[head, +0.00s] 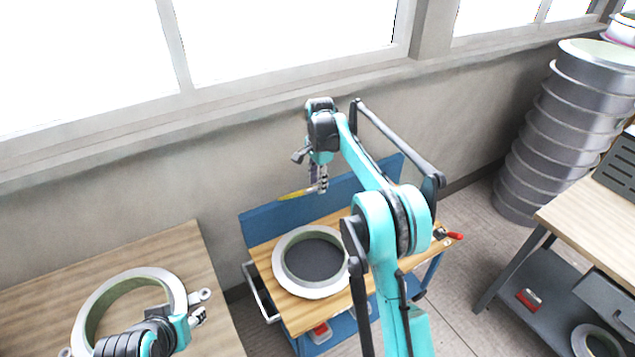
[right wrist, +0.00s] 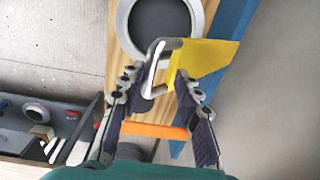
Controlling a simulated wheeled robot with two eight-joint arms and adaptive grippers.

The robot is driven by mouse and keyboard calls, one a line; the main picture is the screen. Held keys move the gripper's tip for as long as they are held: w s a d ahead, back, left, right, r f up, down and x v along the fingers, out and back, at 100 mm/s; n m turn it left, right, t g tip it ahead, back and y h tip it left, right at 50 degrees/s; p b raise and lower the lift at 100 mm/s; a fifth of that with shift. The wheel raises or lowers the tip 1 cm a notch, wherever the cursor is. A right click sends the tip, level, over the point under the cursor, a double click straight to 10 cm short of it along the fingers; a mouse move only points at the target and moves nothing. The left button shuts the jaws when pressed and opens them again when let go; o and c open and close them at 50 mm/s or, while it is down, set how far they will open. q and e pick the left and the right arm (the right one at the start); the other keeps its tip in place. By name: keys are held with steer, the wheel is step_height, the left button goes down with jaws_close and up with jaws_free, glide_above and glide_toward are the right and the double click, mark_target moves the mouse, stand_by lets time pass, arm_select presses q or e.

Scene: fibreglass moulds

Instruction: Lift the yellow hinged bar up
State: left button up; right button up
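The yellow hinged bar (head: 291,195) shows as a thin yellow piece at the back of the blue-sided bench, left of my right gripper (head: 319,184). In the right wrist view it is a flat yellow plate (right wrist: 205,57) with a grey metal loop (right wrist: 152,68) at its left end. My right gripper (right wrist: 158,76) has its fingers apart, with the loop between the tips. The right fingertip overlaps the yellow plate's lower edge; I cannot tell whether it touches. My left gripper (head: 192,319) is at lower left beside a ring mould; its fingers are too small to read.
A round pale mould (head: 283,278) lies on the bench's wooden top (head: 262,256), below my right arm. Another ring mould (head: 97,296) lies on the left table (head: 45,292). Stacked grey moulds (head: 570,125) stand at right. A red-handled tool (head: 452,235) lies at the bench's right edge.

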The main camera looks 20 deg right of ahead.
steer(key=shift+w+a+r+p, duration=0.15)
steer(key=shift+w+r+p, duration=0.35)
steer(key=shift+r+p, duration=0.25)
steer(key=shift+w+a+r+p, duration=0.1)
steer(key=shift+w+r+p, duration=0.35)
steer(key=shift+r+p, duration=0.35)
steer(key=shift+w+a+r+p, duration=0.15)
steer(key=shift+w+r+p, duration=0.35)
steer(key=shift+r+p, duration=0.25)
steer(key=shift+w+a+r+p, duration=0.15)
steer(key=shift+w+r+p, duration=0.45)
steer(key=shift+p, duration=0.25)
steer(key=shift+w+a+r+p, duration=0.1)
steer(key=shift+w+r+p, duration=0.25)
steer(key=shift+r+p, duration=0.4)
steer(key=shift+f, duration=0.1)
